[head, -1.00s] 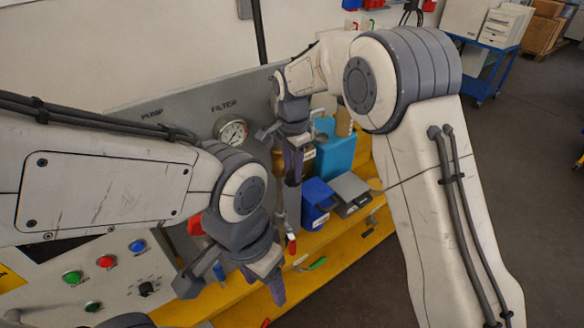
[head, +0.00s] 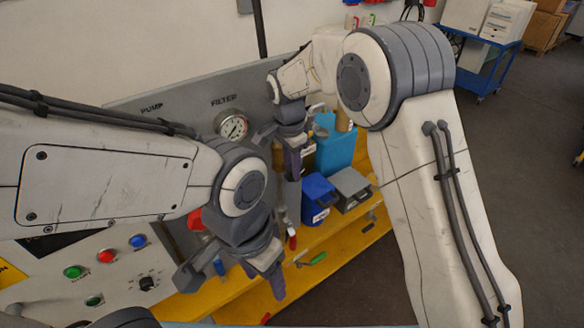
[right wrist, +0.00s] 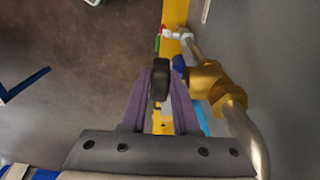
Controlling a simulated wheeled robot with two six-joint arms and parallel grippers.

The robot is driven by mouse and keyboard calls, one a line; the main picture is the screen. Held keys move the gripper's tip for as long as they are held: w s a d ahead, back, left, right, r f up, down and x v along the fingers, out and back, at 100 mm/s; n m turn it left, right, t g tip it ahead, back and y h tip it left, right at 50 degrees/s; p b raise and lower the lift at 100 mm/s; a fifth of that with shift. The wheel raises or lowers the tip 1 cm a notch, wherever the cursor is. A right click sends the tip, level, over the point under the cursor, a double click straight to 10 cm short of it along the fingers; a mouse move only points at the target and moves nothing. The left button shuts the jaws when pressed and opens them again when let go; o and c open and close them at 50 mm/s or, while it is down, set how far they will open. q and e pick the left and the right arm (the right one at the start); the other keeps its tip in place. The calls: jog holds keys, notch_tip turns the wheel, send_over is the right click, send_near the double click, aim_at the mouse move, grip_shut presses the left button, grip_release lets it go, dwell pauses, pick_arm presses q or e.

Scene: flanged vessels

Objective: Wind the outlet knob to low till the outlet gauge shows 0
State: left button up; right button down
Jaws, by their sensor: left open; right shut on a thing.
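My right gripper (head: 292,168) is at the panel, right of the gauge marked FILTER. In the right wrist view its purple fingers (right wrist: 162,100) are shut on a small black knob (right wrist: 160,78). A brass valve body (right wrist: 205,80) on a pipe is close to the right of them. I cannot read a label on this knob. The round white gauge (head: 233,126) shows under the word FILTER, too small to read. No gauge marked outlet can be made out. My left gripper (head: 232,278) is open and empty in front of the lower panel.
A button panel (head: 120,285) with coloured buttons and a black selector is at lower left. A yellow ledge (head: 335,245) runs below, with a blue box (head: 318,197), a grey box (head: 350,186) and a light-blue container (head: 336,145).

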aim_at(286, 177)
jog(key=t+h+b, duration=0.2)
jog(key=h+b, duration=0.1)
jog(key=b, duration=0.4)
jog(key=a+f+t+h+b, duration=0.1)
jog(key=t+h+b, duration=0.1)
jog(key=b, duration=0.5)
jog(key=s+f+t+h+b, duration=0.1)
jog(key=t+h+b, duration=0.2)
jog(key=b, duration=0.4)
jog(key=shift+a+f+h, duration=0.25)
jog(key=shift+h, duration=0.65)
jog(key=shift+r+t+h+b, duration=0.15)
jog(key=shift+t+h+b, duration=0.3)
jog(key=shift+b, duration=0.6)
jog(key=c, duration=0.9)
grip_release()
jog(key=shift+s, duration=0.1)
jog(key=shift+c, duration=0.2)
jog(key=r, duration=0.3)
jog(key=r+b, duration=0.1)
jog(key=shift+s+d+r, duration=0.2)
jog(key=shift+d+r, duration=0.05)
jog(key=shift+d, duration=0.1)
jog(key=s+d+r+b, duration=0.2)
jog(key=s+d+r, duration=0.3)
jog(key=d, duration=0.4)
jog(key=shift+s+d+r+b, duration=0.15)
jog(key=shift+d+r+b, duration=0.2)
jog(key=shift+r, duration=0.4)
